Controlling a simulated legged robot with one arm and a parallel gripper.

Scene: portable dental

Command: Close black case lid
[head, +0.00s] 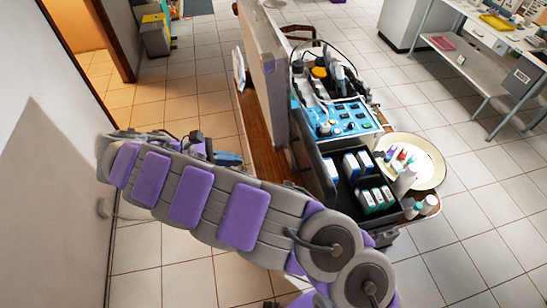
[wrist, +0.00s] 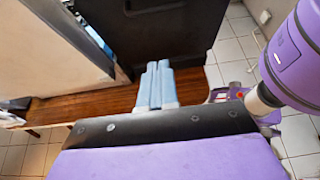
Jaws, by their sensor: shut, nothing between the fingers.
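The black case (head: 312,158) stands open on a wooden surface. The wrist view shows a black panel with a handle (wrist: 160,38), probably part of the case. My gripper (wrist: 156,85) has its pale blue fingers together, pointing toward that black panel with nothing held. In the head view my gripper (head: 229,158) is left of the case, partly hidden by my arm. Contact with the panel cannot be told.
A round cream tray (head: 432,165) with small bottles sits right of the case. The wooden surface (wrist: 80,108) runs below the panels. A white wall (head: 45,190) is at left. A metal desk (head: 470,62) stands at upper right. Tiled floor is free around.

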